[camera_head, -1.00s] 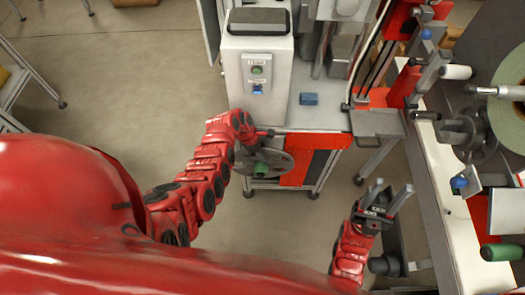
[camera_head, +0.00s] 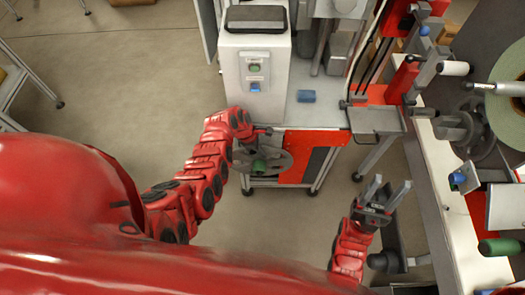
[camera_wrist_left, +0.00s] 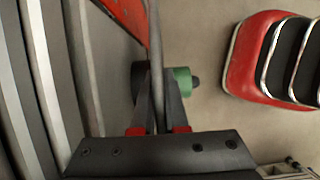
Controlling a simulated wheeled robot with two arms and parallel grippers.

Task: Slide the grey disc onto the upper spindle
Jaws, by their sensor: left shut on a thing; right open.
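The grey disc (camera_head: 277,162) hangs at the end of my left arm, in front of the red-panelled bench, with a green cylinder (camera_head: 260,166) at its middle. My left gripper (camera_head: 262,134) is shut on the disc near its rim. In the left wrist view the disc (camera_wrist_left: 156,40) is nearly edge-on between the fingers (camera_wrist_left: 157,105), and the green cylinder (camera_wrist_left: 181,82) sticks out to the right. My right gripper (camera_head: 384,197) is open and empty, low at the right. I cannot tell which part is the upper spindle.
A white cabinet (camera_head: 278,60) and a small blue block (camera_head: 306,96) stand on the bench beyond the disc. At the right is a machine with a large tape reel (camera_head: 508,112), a white roller (camera_head: 454,68) and a green handle (camera_head: 502,247). Open floor (camera_head: 120,90) lies left.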

